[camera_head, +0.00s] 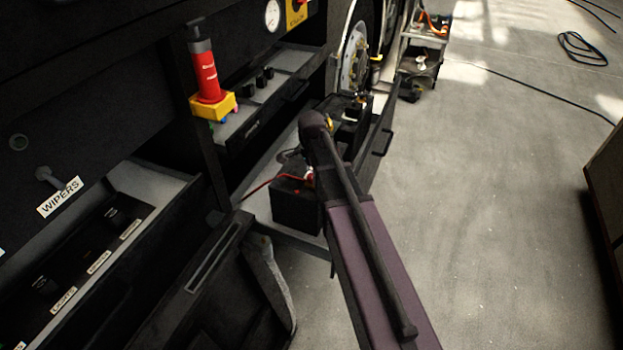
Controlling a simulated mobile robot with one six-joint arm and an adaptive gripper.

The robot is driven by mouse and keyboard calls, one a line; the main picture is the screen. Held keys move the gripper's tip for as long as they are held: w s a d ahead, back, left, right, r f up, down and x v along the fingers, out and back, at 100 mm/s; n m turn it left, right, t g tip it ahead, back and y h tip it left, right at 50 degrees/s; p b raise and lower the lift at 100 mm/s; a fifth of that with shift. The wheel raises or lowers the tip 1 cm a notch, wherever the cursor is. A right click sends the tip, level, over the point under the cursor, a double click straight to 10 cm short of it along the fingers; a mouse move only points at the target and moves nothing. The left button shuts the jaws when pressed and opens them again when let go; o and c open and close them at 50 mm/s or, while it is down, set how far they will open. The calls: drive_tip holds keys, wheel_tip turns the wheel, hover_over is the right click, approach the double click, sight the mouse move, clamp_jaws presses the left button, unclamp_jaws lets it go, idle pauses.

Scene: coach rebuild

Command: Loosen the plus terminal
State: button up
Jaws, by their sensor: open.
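A black battery (296,206) stands in an open low bay at the middle of the view. A red cable (262,186) runs to it from the left. A small red and pale fitting (309,177) sits at the battery's top right, right beside my arm. It looks like the plus terminal, but it is too small to tell how tight it sits. My arm reaches up from the bottom right and covers the area right of the battery.
An open drawer door (379,125) stands right of the bay. An open panel with a WIPERS label (60,197) is at left. Cables (582,48) lie on the otherwise clear floor at right.

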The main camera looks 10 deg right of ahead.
drive_tip(key=shift+f, duration=0.15)
clamp_jaws()
idle(0.4)
drive_tip(key=n, duration=0.8)
drive_tip(key=shift+n, duration=0.4)
drive_tip(key=n, duration=0.4)
drive_tip(key=shift+s+n, duration=0.1)
drive_tip(key=shift+n, duration=2.5)
